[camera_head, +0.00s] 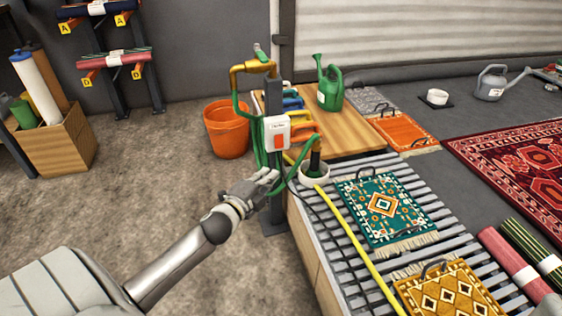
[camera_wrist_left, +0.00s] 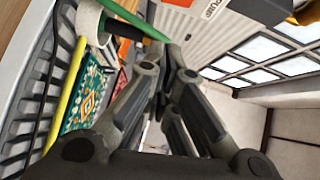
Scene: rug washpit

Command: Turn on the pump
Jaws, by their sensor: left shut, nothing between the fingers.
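The pump switch is a white box (camera_head: 277,123) with an orange-red rocker (camera_head: 280,141), fixed to a dark post (camera_head: 272,207) with a yellow tap pipe and green hoses. I cannot tell which way the rocker is set. My left gripper (camera_head: 268,177) is just below the box, beside the post and hoses, apart from the rocker. In the left wrist view, my left gripper (camera_wrist_left: 172,62) is shut and empty, fingers pointing up the picture. The box's lettered edge (camera_wrist_left: 212,7) and part of the orange rocker (camera_wrist_left: 265,8) show at the top, cut off. My right gripper is out of view.
A slatted grate (camera_head: 340,232) with a teal rug (camera_head: 385,209) and a yellow hose (camera_head: 350,235) lies right of the post. A wooden board (camera_head: 355,137) holds a green watering can (camera_head: 330,88). An orange bucket (camera_head: 226,132) stands behind left.

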